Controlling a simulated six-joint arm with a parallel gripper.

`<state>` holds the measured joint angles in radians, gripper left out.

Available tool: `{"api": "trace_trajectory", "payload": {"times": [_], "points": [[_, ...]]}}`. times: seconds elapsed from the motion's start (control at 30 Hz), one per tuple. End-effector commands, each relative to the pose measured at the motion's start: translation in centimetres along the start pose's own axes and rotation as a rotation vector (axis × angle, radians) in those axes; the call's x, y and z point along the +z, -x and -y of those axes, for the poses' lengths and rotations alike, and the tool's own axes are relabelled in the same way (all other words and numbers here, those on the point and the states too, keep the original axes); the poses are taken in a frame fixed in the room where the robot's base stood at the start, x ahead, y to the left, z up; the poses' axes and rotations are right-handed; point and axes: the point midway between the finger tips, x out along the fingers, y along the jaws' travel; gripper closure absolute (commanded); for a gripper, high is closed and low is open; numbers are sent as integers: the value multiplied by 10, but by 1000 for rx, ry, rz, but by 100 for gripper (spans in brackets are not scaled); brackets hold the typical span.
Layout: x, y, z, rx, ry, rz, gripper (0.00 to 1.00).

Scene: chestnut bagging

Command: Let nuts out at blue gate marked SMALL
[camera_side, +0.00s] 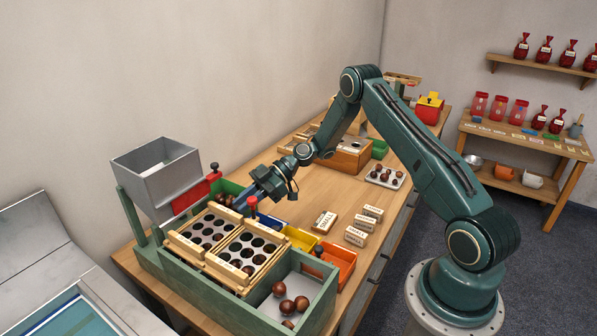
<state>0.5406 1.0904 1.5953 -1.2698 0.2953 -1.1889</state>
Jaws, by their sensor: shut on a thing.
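The green sorting box (322,293) stands on the bench with two wooden-framed sieve trays (211,262) on top, brown nuts in some holes. My gripper (243,202) reaches down from the right at the box's far end. It is shut on a small blue piece there, which I take for the blue gate; its mark cannot be read. A blue bin (270,221), a yellow bin (299,238) and an orange bin (334,258) line the box's right side. The blue bin's contents are hidden.
A grey hopper (157,175) rises at the box's left with a red part (196,192) beside it. Loose nuts lie in the box's near compartment. Small labelled blocks (355,236) and a white tray of nuts (385,178) occupy the bench to the right.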

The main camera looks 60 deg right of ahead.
Motion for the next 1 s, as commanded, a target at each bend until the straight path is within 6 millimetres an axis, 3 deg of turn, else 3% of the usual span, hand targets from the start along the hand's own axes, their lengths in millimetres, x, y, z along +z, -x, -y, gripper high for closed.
{"api": "trace_trajectory", "payload": {"times": [0.2,0.5,0.53,0.6,1.0], "points": [[-20,9,0,2,2,0,100],[-23,10,0,1,5,-4,100],[-24,10,0,1,5,-5,75],[-23,10,0,1,5,-4,61],[-21,11,0,1,1,-1,60]]}}
